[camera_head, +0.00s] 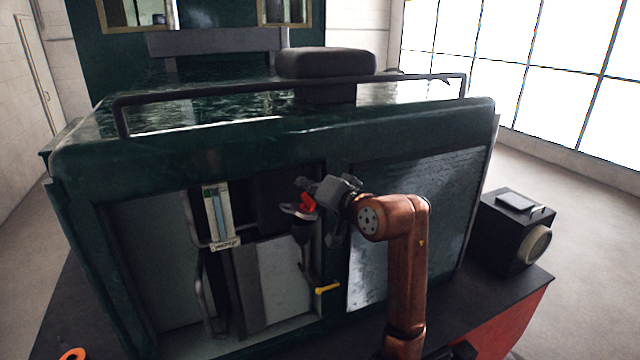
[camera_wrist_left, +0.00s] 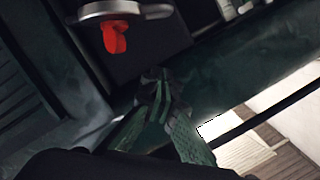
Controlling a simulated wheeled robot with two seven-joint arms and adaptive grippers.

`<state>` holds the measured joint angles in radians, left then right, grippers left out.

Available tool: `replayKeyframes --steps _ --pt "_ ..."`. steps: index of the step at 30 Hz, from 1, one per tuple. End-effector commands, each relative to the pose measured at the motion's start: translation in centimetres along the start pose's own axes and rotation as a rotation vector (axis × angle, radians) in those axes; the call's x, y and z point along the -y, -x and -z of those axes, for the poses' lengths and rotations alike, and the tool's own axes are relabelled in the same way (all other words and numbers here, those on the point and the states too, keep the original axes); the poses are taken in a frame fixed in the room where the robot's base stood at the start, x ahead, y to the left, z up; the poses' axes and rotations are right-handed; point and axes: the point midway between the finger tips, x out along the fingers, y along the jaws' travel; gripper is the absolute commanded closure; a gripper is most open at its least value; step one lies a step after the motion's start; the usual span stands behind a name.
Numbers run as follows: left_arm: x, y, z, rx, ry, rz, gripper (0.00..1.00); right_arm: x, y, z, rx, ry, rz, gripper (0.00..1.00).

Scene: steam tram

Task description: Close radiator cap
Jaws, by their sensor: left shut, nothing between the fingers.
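The radiator cap (camera_head: 290,209) is a grey disc with a red tab (camera_head: 307,203), in the open bay on the front of the green tram. It sits at the top of a dark filler neck (camera_head: 302,234); I cannot tell whether it is seated. In the left wrist view the disc (camera_wrist_left: 148,11) and red tab (camera_wrist_left: 115,38) show at the upper left. My left gripper (camera_head: 304,183) is shut and empty, just above and beside the red tab. In the wrist view its fingertips (camera_wrist_left: 152,82) lie below and right of the tab, apart from it. My right gripper is not in view.
A yellow-handled valve (camera_head: 327,288) sits low in the bay. A gauge (camera_head: 217,212) and pipes are on the left. A closed dark panel (camera_head: 412,205) is right of the bay. A handrail (camera_head: 290,88) runs above. A black lamp box (camera_head: 514,230) stands at the right.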

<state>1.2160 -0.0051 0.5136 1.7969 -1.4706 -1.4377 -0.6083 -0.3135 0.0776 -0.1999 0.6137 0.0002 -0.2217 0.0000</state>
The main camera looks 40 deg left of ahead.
Motion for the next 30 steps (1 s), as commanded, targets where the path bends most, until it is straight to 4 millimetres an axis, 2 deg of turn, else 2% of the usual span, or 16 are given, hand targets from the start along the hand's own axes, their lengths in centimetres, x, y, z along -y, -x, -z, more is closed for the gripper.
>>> replayKeyframes --steps 2,9,11,22,30 --pt "0.1 -0.2 -0.9 -0.001 0.075 -0.021 1.00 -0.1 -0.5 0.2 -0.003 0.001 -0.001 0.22" --pt "0.7 -0.8 -3.6 -0.001 0.296 -0.077 1.00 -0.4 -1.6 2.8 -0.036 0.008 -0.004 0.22" --pt "0.7 -1.0 -4.2 -0.001 0.351 -0.091 1.00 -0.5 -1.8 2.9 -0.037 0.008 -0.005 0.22" --pt "0.3 -2.0 -8.2 0.001 0.678 -0.172 1.00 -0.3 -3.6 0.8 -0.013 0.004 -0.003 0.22" --pt "-0.4 -2.5 -10.1 0.000 0.853 -0.215 1.00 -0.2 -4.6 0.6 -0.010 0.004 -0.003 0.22"
